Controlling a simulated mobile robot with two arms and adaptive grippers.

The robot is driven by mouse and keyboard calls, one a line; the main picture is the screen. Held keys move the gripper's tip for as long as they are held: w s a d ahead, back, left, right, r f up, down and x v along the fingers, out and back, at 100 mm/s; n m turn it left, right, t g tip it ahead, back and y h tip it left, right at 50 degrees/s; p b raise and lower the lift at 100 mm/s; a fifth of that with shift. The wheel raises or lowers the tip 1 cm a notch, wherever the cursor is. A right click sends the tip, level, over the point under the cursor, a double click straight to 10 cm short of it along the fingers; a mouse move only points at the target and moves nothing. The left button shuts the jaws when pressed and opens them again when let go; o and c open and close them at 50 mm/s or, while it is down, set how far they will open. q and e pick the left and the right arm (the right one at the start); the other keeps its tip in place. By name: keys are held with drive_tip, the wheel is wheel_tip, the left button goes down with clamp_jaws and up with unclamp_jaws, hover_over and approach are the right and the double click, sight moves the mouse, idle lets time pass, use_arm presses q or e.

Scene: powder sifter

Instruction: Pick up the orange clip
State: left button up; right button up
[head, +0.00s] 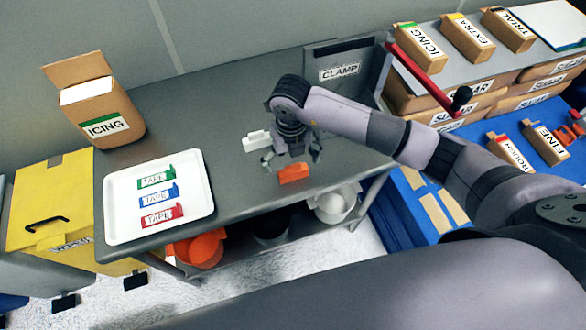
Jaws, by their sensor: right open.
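The orange clip (293,173) lies on the grey metal table (240,180) near its front edge. My right gripper (291,162) is open, with its two fingers spread and pointing down just above and behind the clip. Nothing shows between its fingers, and I cannot tell the exact gap to the clip. My left gripper is not in view.
A white object (256,142) sits just left of my right gripper. A white tray (200,225) with tape pieces lies further left. An open ICING box (105,125) stands behind it. A CLAMP-labelled bin (338,72) is at the back. The table's middle is clear.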

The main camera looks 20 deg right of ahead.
sight(292, 169)
drive_tip(key=f, duration=0.2)
drive_tip(key=f+p, duration=0.1)
drive_tip(key=shift+w+d+f, duration=0.1)
drive_tip(key=shift+d+f, duration=0.1)
drive_tip(key=shift+f, duration=0.7)
drive_tip(key=shift+c, duration=0.5)
drive_tip(key=c, duration=0.9)
